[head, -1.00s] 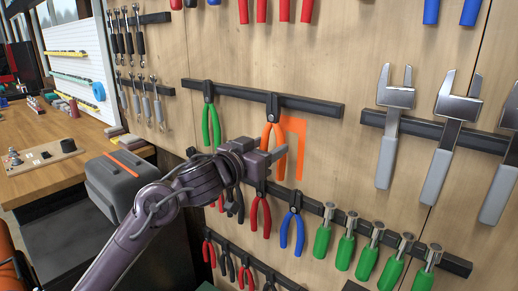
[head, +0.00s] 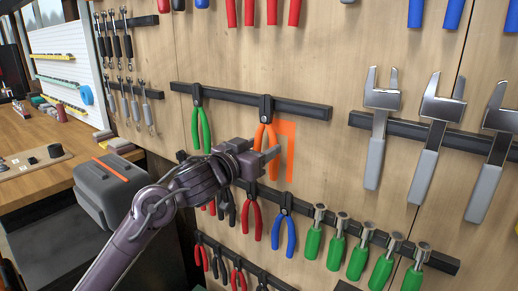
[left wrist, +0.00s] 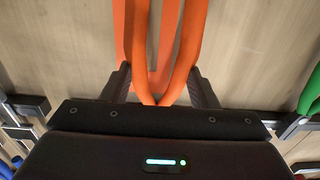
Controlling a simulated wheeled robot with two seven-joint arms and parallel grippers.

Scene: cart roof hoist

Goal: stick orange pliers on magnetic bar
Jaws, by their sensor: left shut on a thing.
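The orange pliers (head: 264,137) hang head up in front of the wooden tool wall. Their dark head overlaps the upper black magnetic bar (head: 305,108); I cannot tell whether it touches. My left gripper (head: 268,158) is at the lower handles, and its fingers are shut on them. In the left wrist view the orange handles (left wrist: 190,45) run up from between the fingers of the left gripper (left wrist: 160,88). A flat orange marking (head: 288,150) shows on the wall just right of the pliers. My right gripper is not in view.
Green pliers (head: 201,128) hang to the left on the same bar. A lower bar holds red pliers (head: 252,212), blue pliers (head: 284,230) and several green-handled tools (head: 336,252). Grey calipers (head: 378,140) hang at the right. A grey toolbox (head: 108,185) is at the left.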

